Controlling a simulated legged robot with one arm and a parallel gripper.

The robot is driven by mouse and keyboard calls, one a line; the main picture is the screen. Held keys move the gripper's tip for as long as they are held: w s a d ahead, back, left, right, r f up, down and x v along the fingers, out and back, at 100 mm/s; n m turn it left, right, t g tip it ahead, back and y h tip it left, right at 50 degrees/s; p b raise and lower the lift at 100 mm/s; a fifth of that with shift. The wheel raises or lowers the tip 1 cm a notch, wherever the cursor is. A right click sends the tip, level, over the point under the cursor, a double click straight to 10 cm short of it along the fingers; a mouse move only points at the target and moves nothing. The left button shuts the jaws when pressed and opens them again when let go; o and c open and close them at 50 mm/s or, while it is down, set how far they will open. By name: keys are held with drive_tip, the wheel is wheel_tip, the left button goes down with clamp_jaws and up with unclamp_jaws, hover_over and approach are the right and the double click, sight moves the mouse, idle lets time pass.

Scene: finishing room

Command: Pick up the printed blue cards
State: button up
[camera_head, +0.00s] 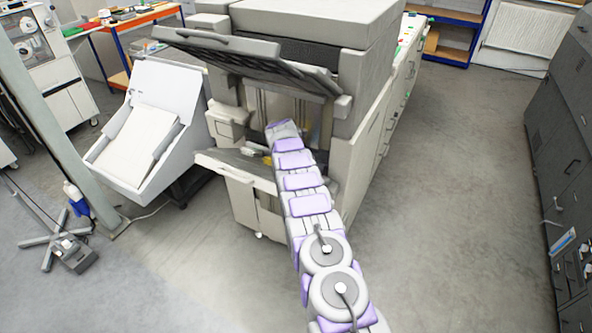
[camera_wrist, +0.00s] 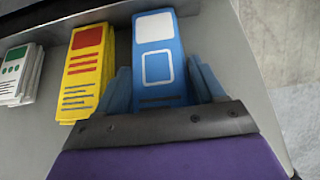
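In the wrist view, the stack of blue cards (camera_wrist: 155,60) has a white block at its top and a white outlined square below. It lies on a grey surface, the rightmost of three stacks. My gripper (camera_wrist: 165,88) is right at its near end, with one finger on each side of the stack. The fingers are apart and look very close to the card edges; whether they touch cannot be told. In the head view, my arm reaches into the front opening of a large pale machine (camera_head: 300,85); the blue cards do not show there.
A yellow card stack (camera_wrist: 86,70) with a red block lies just left, and a white and green stack (camera_wrist: 20,75) farther left. The machine's raised dark flap (camera_head: 240,55) hangs above my arm. A white tilted bin unit (camera_head: 165,85) stands to its left. Open floor (camera_head: 450,180) lies right.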

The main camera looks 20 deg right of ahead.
drive_tip(key=shift+a, duration=0.15)
drive_tip(key=shift+c, duration=1.4)
drive_tip(key=c, duration=0.4)
drive_tip(key=shift+o, duration=0.2)
drive_tip(key=shift+r+b, duration=0.1)
drive_tip(key=shift+b, duration=0.7)
